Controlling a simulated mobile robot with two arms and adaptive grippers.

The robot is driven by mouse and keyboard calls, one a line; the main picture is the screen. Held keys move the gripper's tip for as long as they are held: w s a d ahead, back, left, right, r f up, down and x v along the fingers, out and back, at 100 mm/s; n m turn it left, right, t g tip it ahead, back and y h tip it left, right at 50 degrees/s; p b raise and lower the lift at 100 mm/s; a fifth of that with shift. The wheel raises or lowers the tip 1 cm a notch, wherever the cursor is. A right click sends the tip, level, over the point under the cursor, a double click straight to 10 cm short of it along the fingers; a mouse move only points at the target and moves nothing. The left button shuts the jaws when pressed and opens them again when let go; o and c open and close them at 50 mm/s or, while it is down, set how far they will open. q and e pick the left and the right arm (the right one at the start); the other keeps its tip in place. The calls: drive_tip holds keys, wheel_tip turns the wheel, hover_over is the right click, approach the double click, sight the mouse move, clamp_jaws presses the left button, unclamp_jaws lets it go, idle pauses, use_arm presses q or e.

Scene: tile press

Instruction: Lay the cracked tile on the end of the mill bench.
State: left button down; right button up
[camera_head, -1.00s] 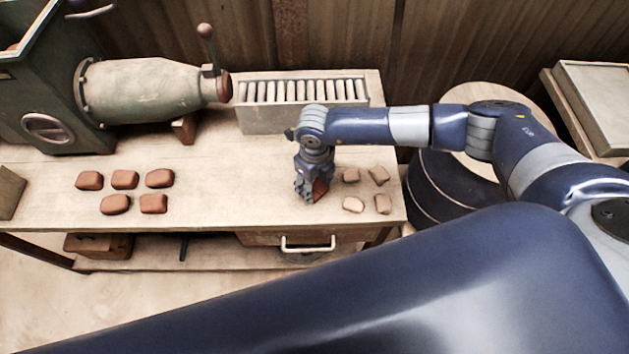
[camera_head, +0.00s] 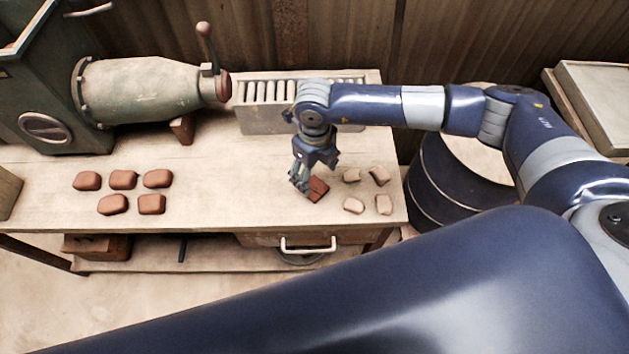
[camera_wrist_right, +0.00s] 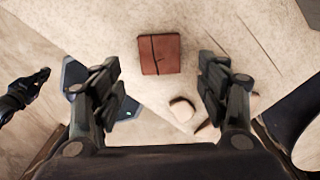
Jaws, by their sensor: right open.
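The cracked tile (camera_head: 318,188) is a reddish-brown square lying flat near the right end of the pale mill bench (camera_head: 235,200). In the right wrist view the tile (camera_wrist_right: 160,54) has a dark crack line across it. My right gripper (camera_head: 300,182) is open and empty, just above and beside the tile; in the wrist view its fingers stand apart with the tile beyond them. A dark jointed part at the left edge of the wrist view looks like my left gripper (camera_wrist_right: 42,76); its jaws are too small to judge.
Several pale broken pieces (camera_head: 352,176) lie right of the tile. Several reddish-brown lumps (camera_head: 123,180) lie on the bench's left. A slotted rack (camera_head: 275,118) and a green machine (camera_head: 140,88) stand behind. A dark drum (camera_head: 440,185) stands right of the bench. The bench middle is clear.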

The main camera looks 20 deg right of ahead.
wheel_tip(320, 180, up, 6)
drive_tip(key=shift+b, duration=0.45)
drive_tip(key=shift+s+f, duration=0.1)
